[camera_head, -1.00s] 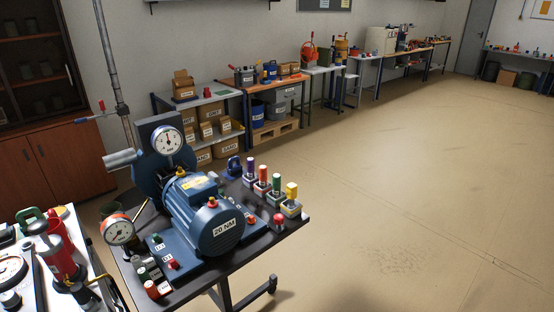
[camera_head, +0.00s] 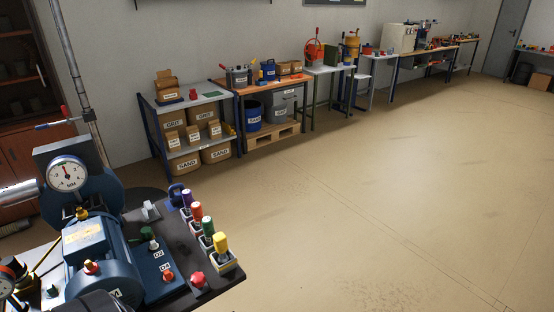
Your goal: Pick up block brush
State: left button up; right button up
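I cannot pick out a block brush with certainty in the head view. Neither of my grippers is in view.
A blue motor rig with a gauge (camera_head: 67,174) stands on a dark table at the lower left. Coloured-handled tools, including a yellow one (camera_head: 220,244), line that table's right side. An orange-topped bench (camera_head: 262,86) stands along the wall. The floor (camera_head: 380,200) on the right is clear.

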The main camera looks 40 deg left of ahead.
aim_at(175, 199)
jog(key=i+l+u, duration=0.15)
jog(key=i, duration=0.4)
jog(key=i+l+u, duration=0.1)
jog(key=i, duration=0.45)
jog(key=i+u, duration=0.2)
jog(key=u, duration=0.3)
jog(key=i+u, duration=0.25)
jog(key=u, duration=0.25)
jog(key=i+l+u, duration=0.2)
jog(key=u, duration=0.3)
jog(key=i+l+u, duration=0.15)
jog(key=u, duration=0.3)
